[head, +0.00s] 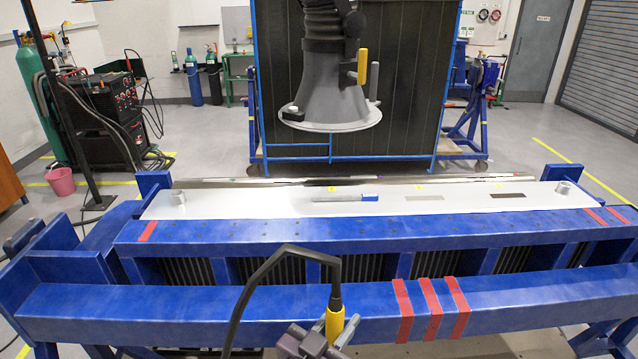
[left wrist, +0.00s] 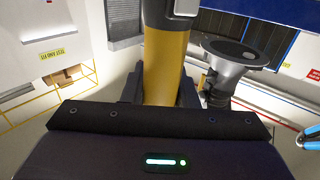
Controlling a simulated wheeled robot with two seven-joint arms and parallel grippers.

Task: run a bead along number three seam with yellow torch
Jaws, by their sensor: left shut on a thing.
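My left gripper (head: 322,338) is at the bottom middle of the head view, in front of the blue jig, shut on the yellow torch (head: 335,322). In the left wrist view the torch (left wrist: 165,68) stands between the fingers. A dark bent hose or neck rises from its top and drops to the left. The tag numbers are too small to read. My right gripper is out of view.
A grey stick with a blue end (head: 368,197) lies on the plate. Short round posts (head: 178,198) (head: 562,187) stand at the plate's ends. The blue front rail (head: 200,311) with red bands lies between my gripper and the plate.

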